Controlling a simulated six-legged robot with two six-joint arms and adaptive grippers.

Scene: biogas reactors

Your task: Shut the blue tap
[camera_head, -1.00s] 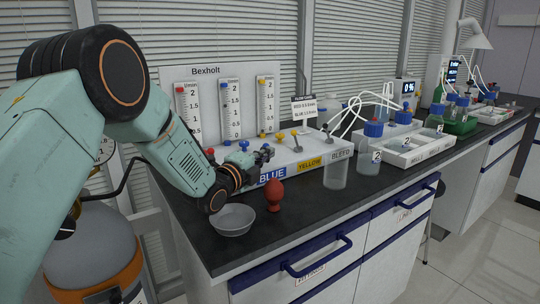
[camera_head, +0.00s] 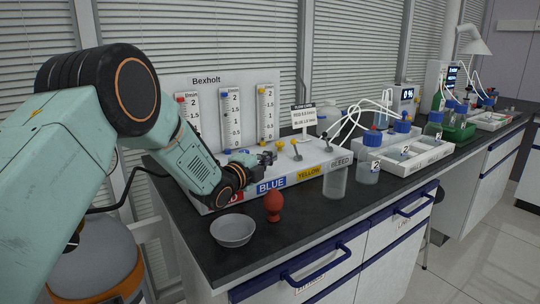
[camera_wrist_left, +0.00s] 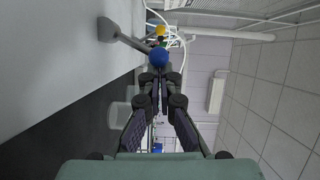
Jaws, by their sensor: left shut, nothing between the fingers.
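The blue tap has a round blue knob (camera_wrist_left: 158,57) on a grey lever (camera_wrist_left: 127,40) that comes off a white surface in the left wrist view. In the head view the tap stands on the white valve block, above the BLUE label (camera_head: 271,186), and my gripper partly hides it. My left gripper (camera_head: 268,158) is shut and empty above the block. In the left wrist view its fingertips (camera_wrist_left: 159,76) come together just below the blue knob in the picture; I cannot tell whether they touch it. My right gripper is not in view.
The yellow tap (camera_head: 280,145) stands right of my gripper. A red bulb (camera_head: 274,206) and a grey bowl (camera_head: 233,230) stand in front of the block. A clear beaker (camera_head: 335,182) and blue-capped bottles (camera_head: 369,165) stand to the right. The flowmeter panel (camera_head: 249,90) rises behind.

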